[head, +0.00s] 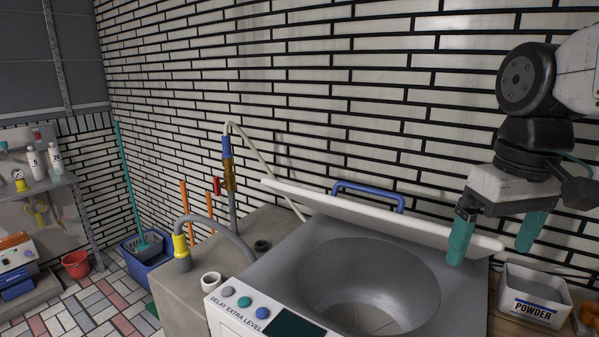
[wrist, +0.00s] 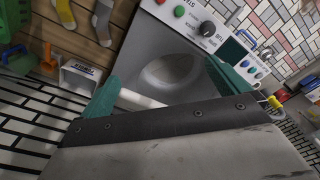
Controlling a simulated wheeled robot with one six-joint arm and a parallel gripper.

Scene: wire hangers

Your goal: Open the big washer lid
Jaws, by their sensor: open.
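The big washer (head: 300,255) stands in the lower middle of the head view, with its round drum opening (head: 370,280) exposed. Its white lid (head: 340,208) is raised at the back, seen nearly edge-on, with a blue handle (head: 368,188) behind its upper edge. My gripper (head: 491,255) is at the lid's right end, its teal fingers spread and empty. The left finger overlaps the lid in the picture; I cannot tell if they touch. In the wrist view the drum (wrist: 170,75) and part of the white lid (wrist: 143,99) show between the fingers.
A white powder box (head: 537,300) stands right of the washer, below my gripper. A brick wall (head: 350,90) rises close behind the lid. A hose and pipe (head: 228,170) stand left of the washer.

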